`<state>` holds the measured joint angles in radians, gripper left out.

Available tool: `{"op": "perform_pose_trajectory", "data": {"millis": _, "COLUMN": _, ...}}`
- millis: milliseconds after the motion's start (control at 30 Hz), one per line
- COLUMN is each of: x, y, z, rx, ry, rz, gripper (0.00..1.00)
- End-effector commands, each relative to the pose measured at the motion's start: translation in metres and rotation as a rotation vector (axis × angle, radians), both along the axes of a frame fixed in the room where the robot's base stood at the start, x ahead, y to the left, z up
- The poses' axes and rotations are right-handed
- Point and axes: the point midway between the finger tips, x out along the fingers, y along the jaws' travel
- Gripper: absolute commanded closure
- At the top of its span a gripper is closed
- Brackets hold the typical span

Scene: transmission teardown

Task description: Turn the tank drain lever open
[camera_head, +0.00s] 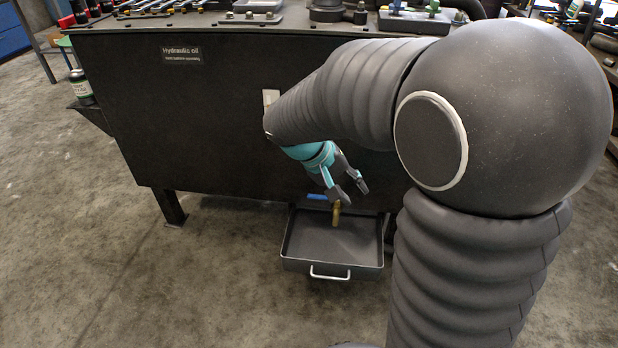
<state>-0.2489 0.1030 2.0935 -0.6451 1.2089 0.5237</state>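The drain lever (316,197) is a short blue handle low on the front of the dark tank (200,125), and it lies roughly level across the picture. A brass valve spout (336,214) hangs down at its right end. My gripper (354,194), teal with dark fingers, points down in front of the tank, close to the lever's right end. The two fingers are spread with a gap between them, and nothing shows in the gap. One finger overlaps the lever's right end and the top of the spout in this view. I cannot tell whether it touches them.
A dark drain tray (300,250) with a pale handle sits below the spout. The tank bears a "Hydraulic oil" label (182,56). A bottle (81,88) stands on a side shelf at the left. Parts lie on the tank's top. The floor left and front is clear.

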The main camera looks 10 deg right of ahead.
Motion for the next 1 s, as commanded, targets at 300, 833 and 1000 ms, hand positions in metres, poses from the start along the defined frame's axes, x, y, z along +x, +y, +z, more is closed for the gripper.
{"op": "perform_pose_trajectory", "data": {"millis": 300, "x": 0.076, "y": 0.023, "z": -0.059, "rx": -0.31, "ry": 0.04, "rz": 0.057, "gripper": 0.65}}
{"op": "perform_pose_trajectory", "data": {"millis": 833, "x": 0.167, "y": 0.102, "z": -0.196, "rx": -0.778, "ry": -0.122, "rz": 0.281, "gripper": 0.65}}
{"op": "perform_pose_trajectory", "data": {"millis": 1000, "x": 0.178, "y": 0.127, "z": -0.239, "rx": -0.868, "ry": -0.203, "rz": 0.363, "gripper": 0.65}}
